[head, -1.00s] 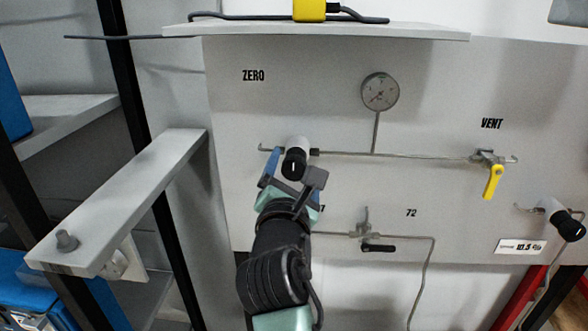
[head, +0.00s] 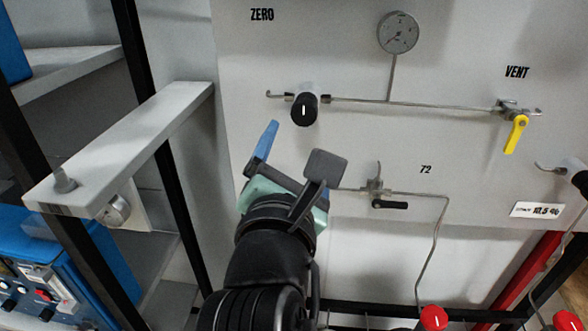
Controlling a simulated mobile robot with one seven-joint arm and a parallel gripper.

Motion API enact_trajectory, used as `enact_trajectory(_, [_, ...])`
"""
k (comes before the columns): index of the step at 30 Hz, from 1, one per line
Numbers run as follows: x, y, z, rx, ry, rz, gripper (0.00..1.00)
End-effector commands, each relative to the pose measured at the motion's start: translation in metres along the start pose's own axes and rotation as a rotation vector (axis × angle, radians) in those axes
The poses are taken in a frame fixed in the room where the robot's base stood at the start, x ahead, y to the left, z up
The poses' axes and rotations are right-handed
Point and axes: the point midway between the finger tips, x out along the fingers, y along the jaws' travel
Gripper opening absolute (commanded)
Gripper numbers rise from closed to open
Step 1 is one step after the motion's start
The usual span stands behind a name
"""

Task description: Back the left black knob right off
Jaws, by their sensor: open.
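The left black knob (head: 304,109) sits on a pale cylindrical body on the white panel, under the ZERO label, with a white mark on its face. A thin pipe runs from it to the right. My gripper (head: 297,158) is below the knob and apart from it. Its jaws are spread wide, with a blue finger on the left and a dark grey pad on the right, and nothing shows between them.
A gauge (head: 398,33) is above the pipe. A yellow-handled valve (head: 516,134) is at the right. A small black-handled valve (head: 389,204) is right of my gripper. A shelf (head: 130,140) juts out at the left. Red knobs (head: 433,318) show at the bottom.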

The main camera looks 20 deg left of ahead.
Motion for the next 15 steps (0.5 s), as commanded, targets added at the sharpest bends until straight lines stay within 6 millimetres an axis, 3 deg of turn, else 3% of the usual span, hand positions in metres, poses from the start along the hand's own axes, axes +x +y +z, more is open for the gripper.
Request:
enact_trajectory(6, [-0.017, 0.0, -0.001, 0.001, 0.0, 0.0, 0.81])
enact_trajectory(15, [-0.019, 0.0, 0.0, 0.0, 0.001, 0.0, 0.81])
